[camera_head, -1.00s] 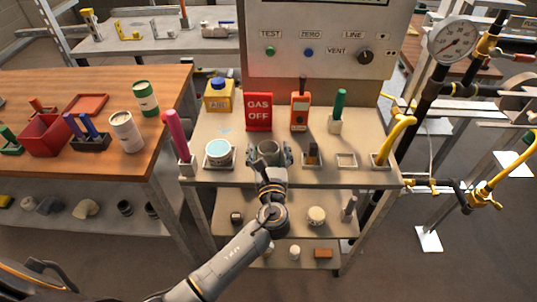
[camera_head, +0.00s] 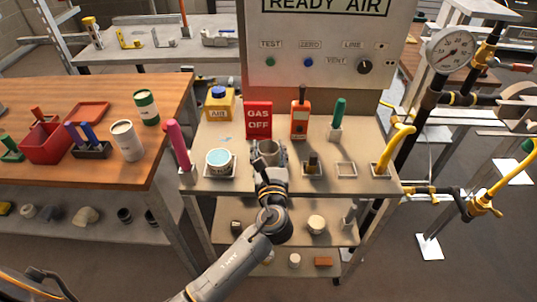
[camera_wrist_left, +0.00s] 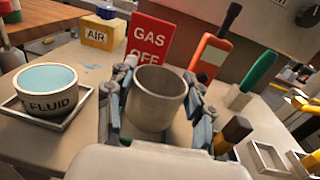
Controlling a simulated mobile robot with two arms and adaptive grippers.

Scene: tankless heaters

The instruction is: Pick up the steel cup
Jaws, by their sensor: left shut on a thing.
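The steel cup (camera_head: 268,147) is a plain grey, open-topped cylinder above the front middle of the beige bench top. My left gripper (camera_head: 268,154) is shut on it, one finger on each side. In the left wrist view, the steel cup (camera_wrist_left: 160,90) sits upright between the two fingers of my left gripper (camera_wrist_left: 157,104). It looks slightly raised off the bench; the gap beneath is mostly hidden by the gripper. My right gripper is not in view.
A white FLUID cup (camera_head: 219,161) stands in a tray just left of the steel cup. The red GAS OFF sign (camera_head: 258,120) stands behind. An empty square holder (camera_head: 346,170) is further right.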

